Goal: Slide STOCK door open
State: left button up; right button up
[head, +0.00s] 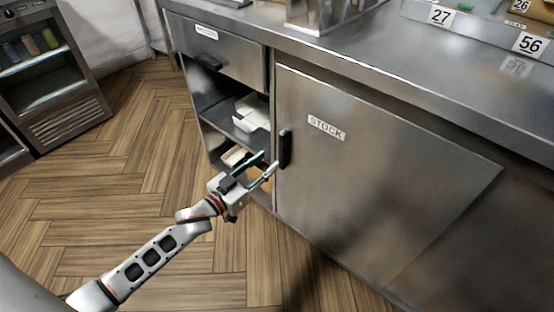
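The STOCK door (375,170) is a grey metal panel on the front of the steel counter, with a white STOCK label (326,127). Its dark upright handle (285,149) is near the door's left edge. To the left of the door, the cabinet shows open shelves. My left gripper (270,160) is just left of the handle and slightly below its middle, its fingers pointing towards it. The fingers are apart with nothing visible between them. I cannot tell whether a fingertip touches the handle. My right gripper is out of view.
A drawer (218,50) sits above the open shelves, which hold pale containers (252,113). The steel countertop (380,55) carries number signs 27 (440,16) and 56 (529,42). A glass-fronted cabinet (48,70) stands at the left. The wooden floor (130,160) between is clear.

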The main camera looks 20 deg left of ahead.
aim_at(280, 150)
pick_arm(q)
jog(key=x, duration=0.2)
jog(key=b+x, duration=0.1)
jog(key=x, duration=0.1)
jog(key=f+b+x, duration=0.1)
jog(key=x, duration=0.1)
jog(key=shift+w+a, duration=0.1)
jog(key=shift+w, duration=0.3)
jog(key=shift+w+r, duration=0.2)
jog(key=shift+w, duration=0.25)
grip_shut()
